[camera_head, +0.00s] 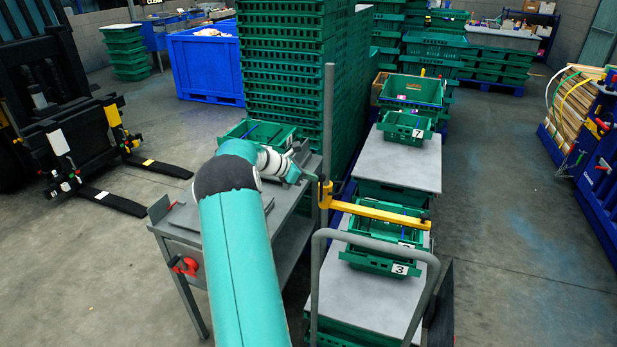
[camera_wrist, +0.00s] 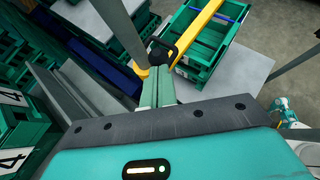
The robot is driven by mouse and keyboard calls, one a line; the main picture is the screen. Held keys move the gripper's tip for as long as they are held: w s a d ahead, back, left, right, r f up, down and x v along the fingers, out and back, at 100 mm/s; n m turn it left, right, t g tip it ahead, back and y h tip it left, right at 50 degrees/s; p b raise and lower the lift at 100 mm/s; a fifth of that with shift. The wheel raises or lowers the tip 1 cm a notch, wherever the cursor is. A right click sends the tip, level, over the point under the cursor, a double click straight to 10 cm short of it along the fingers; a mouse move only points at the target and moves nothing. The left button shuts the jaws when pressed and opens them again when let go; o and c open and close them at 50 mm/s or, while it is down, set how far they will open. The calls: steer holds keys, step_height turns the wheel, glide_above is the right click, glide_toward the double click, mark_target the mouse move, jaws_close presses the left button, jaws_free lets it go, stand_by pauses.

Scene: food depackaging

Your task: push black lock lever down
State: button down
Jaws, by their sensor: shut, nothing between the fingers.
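A yellow bar (camera_head: 375,212) is clamped on an upright grey post (camera_head: 329,120) and reaches out over a green crate. In the wrist view the yellow bar (camera_wrist: 201,32) runs to the upper right, beside the post (camera_wrist: 124,28). The black lock lever (camera_wrist: 161,50) sits at the bar's post end. My gripper (camera_wrist: 158,72) is shut and empty, its fingertips just below the lever in the picture; I cannot tell whether they touch it. In the head view my gripper (camera_head: 304,177) is close to the left of the post, its fingers small and partly hidden.
A crate marked 3 (camera_head: 376,264) stands under the bar. A grey cart handle (camera_head: 374,238) rises in front. A grey table (camera_head: 180,222) stands on the left, and a tall green crate stack (camera_head: 285,75) stands behind. Open floor lies to the right.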

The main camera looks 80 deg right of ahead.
steer(key=shift+s, duration=0.15)
steer(key=shift+s+r+t, duration=0.1)
steer(key=shift+s+t, duration=0.15)
steer(key=shift+t, duration=0.05)
steer(key=shift+s+m, duration=0.3)
steer(key=s+a+f+m+t, duration=0.1)
steer(key=s+f+m+t, duration=0.2)
steer(key=s+f+t, duration=0.3)
steer(key=s+t, duration=0.4)
steer(key=s, duration=0.2)
steer(key=shift+s+a+m, duration=0.15)
steer(key=shift+m, duration=0.15)
stand_by(0.6)
steer(key=shift+w+f, duration=0.25)
steer(key=shift+w, duration=0.5)
